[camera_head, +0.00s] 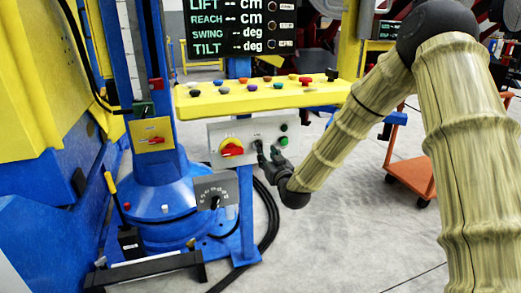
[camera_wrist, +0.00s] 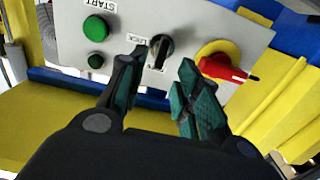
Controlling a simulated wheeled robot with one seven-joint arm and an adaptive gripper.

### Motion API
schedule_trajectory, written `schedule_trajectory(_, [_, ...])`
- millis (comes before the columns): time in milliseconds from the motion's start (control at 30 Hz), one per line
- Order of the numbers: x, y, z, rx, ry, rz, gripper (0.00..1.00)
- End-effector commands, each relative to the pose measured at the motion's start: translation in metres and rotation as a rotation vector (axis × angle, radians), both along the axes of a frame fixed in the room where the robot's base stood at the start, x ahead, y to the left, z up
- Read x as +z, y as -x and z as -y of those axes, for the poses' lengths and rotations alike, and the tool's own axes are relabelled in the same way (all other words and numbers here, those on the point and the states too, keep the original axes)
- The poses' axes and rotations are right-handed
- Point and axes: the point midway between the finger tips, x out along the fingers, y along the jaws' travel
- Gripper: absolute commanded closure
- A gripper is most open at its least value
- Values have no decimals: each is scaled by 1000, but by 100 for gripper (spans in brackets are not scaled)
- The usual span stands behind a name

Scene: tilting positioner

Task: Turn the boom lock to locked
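The boom lock looks to be the black selector knob (camera_wrist: 161,48) on the grey control panel (camera_wrist: 205,25), with small labels beside it, one seeming to read LOCK. In the wrist view the labels appear turned over. My gripper (camera_wrist: 160,66) is open, one finger on each side of the knob. I cannot tell whether either finger touches it. In the head view my gripper (camera_head: 270,157) is at the front of the panel (camera_head: 222,134) and covers part of the knob.
A red rotary switch on a yellow plate (camera_head: 232,148) sits left of the knob, green buttons (camera_head: 283,141) to its right. A yellow console (camera_head: 220,99) with several coloured buttons is above. A blue column (camera_head: 158,175) stands left. Open floor (camera_head: 340,235) lies to the right.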

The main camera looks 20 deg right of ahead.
Motion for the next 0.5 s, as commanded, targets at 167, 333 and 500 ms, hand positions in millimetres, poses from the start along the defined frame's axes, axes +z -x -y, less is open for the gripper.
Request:
schedule_trajectory(167, [-2,-31,-1,0,1,-1,67])
schedule_trajectory(333, [-2,-55,-2,1,0,0,67])
schedule_trajectory(500, [-2,-70,-3,1,0,-1,67])
